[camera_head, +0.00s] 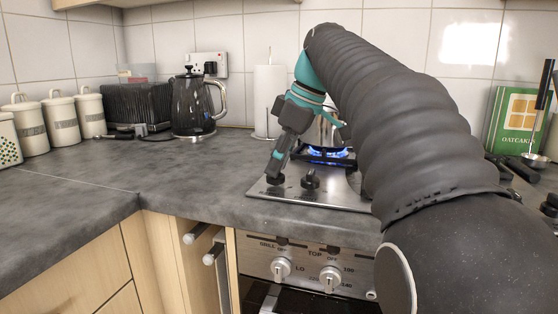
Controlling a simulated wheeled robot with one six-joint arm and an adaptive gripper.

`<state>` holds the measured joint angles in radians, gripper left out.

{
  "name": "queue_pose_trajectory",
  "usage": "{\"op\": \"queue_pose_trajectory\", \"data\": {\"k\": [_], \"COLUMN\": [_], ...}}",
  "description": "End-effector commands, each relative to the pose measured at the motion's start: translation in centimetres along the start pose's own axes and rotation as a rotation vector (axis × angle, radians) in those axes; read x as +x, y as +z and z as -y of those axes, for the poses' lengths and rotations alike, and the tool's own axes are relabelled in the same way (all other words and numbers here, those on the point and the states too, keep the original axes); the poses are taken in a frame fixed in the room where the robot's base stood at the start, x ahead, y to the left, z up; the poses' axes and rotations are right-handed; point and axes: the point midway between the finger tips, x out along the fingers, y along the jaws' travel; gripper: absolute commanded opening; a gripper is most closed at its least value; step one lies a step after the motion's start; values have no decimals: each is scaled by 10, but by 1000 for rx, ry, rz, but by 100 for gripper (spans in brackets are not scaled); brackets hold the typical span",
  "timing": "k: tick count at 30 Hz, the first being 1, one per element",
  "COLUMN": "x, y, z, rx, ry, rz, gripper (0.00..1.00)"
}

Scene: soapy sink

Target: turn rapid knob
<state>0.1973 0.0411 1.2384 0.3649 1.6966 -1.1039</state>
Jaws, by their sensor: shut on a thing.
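My gripper (276,172) points down at the front left corner of the steel hob (337,196). Its dark fingertips are shut on the leftmost black hob knob (275,181), which is mostly hidden by them. A second black hob knob (310,180) stands free just to the right. No label on the hob is legible, so I cannot tell from print which one is the rapid knob. A blue gas flame (331,153) burns on the burner behind the knobs. A metal pot (325,131) stands over it, partly hidden by my arm.
A black kettle (192,106), a dark rack (137,104), a paper roll (269,98) and white canisters (61,120) stand along the wall. Oven knobs (281,268) sit below the worktop edge. The grey worktop (150,172) left of the hob is clear.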

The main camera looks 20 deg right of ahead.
Motion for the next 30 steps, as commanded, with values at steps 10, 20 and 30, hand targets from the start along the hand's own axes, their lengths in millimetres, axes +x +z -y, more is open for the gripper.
{"op": "queue_pose_trajectory", "data": {"k": [10, 20, 30], "x": [0, 0, 0], "y": [0, 0, 0], "z": [0, 0, 1], "rx": [1, 1, 42], "ry": [0, 0, 17], "rz": [0, 0, 1], "gripper": [62, 62, 62]}}
